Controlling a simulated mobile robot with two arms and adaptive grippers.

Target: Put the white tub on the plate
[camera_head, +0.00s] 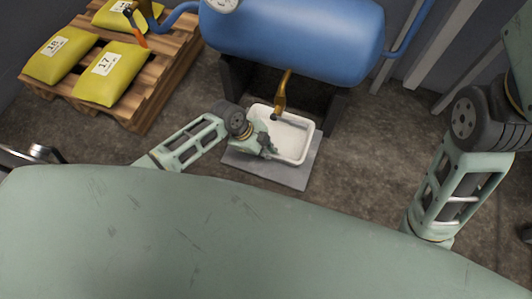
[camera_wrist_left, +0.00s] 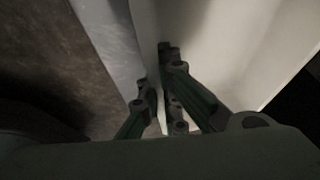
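The white tub (camera_head: 291,139) is a shallow rectangular tray under the blue tank's tap. It lies over the grey plate (camera_head: 270,173), whose bare edge shows along the front and sides. I cannot tell if the tub rests fully on it. My left gripper (camera_head: 268,148) is at the tub's left wall. In the left wrist view the fingers (camera_wrist_left: 160,85) stand close together on either side of the white tub wall (camera_wrist_left: 225,45) and appear shut on it. The plate (camera_wrist_left: 108,28) shows as a grey strip there. My right gripper is out of view; only its arm shows.
The blue tank (camera_head: 300,35) stands behind, with a brass tap (camera_head: 281,92) hanging over the tub. A wooden pallet (camera_head: 150,105) with yellow sacks (camera_head: 110,75) is at the back left. Bare floor (camera_head: 365,150) lies to the right of the plate.

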